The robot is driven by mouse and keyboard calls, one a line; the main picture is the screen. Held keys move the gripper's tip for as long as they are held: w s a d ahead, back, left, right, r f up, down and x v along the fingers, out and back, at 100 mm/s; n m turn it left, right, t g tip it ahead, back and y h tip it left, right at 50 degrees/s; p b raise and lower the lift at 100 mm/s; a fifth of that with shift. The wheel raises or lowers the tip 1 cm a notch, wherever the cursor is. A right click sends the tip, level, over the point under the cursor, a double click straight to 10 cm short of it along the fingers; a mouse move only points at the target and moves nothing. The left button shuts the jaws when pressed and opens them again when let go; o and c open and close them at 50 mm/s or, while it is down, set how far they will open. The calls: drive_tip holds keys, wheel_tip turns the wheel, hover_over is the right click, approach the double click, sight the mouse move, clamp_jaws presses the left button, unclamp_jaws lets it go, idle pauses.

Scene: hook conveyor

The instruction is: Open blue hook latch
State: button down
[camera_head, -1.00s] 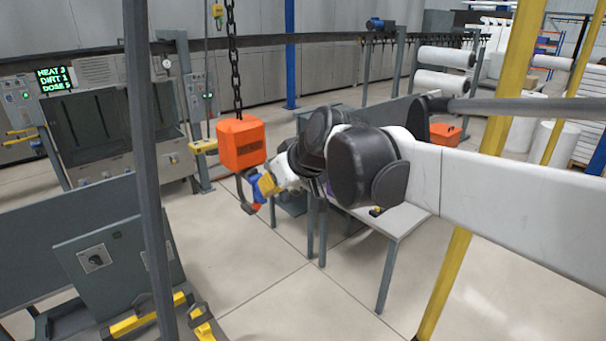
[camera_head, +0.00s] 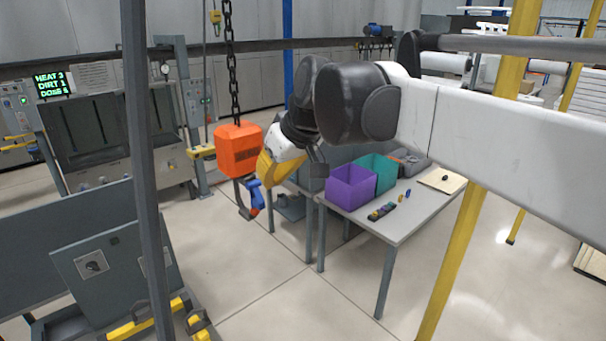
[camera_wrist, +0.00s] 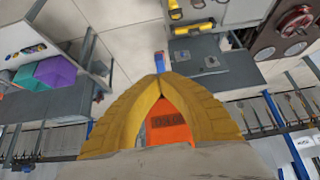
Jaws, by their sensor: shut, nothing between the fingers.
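An orange hook block (camera_head: 238,150) hangs from a dark chain. Its dark hook (camera_head: 242,200) is below it, with a blue latch (camera_head: 254,190) on the hook's right side. My gripper (camera_head: 266,178) has yellow fingers and sits right of the block, tips pointing down at the latch's upper end. In the wrist view my gripper (camera_wrist: 158,77) is shut and empty. The blue latch (camera_wrist: 159,62) shows just beyond its tips; I cannot tell if they touch. The orange block (camera_wrist: 172,130) shows between the fingers. The hook is mostly hidden there.
A table (camera_head: 395,225) stands to the right with a purple bin (camera_head: 351,187), a teal bin (camera_head: 377,172) and small items. Floor below the hook is open.

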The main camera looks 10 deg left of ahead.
drive_tip(key=shift+s+d+r, duration=0.15)
drive_tip(key=shift+r, duration=0.25)
drive_tip(key=shift+r, duration=0.1)
wheel_tip(320, 180, up, 6)
drive_tip(key=g+h, duration=0.1)
drive_tip(key=h, duration=0.1)
drive_tip(key=shift+s+d+r+g, duration=0.25)
drive_tip(key=shift+s+d+g, duration=0.15)
drive_tip(key=shift+d, duration=0.05)
idle(0.5)
drive_tip(key=shift+r, duration=0.1)
wheel_tip(320, 180, up, 7)
drive_tip(key=h, duration=0.1)
drive_tip(key=shift+s+d+g, duration=0.25)
drive_tip(key=shift+d+g, duration=0.05)
drive_tip(key=shift+g, duration=0.1)
idle(0.8)
drive_tip(key=shift+r, duration=0.1)
drive_tip(key=c, duration=1.3)
unclamp_jaws()
drive_tip(key=shift+c, duration=0.2)
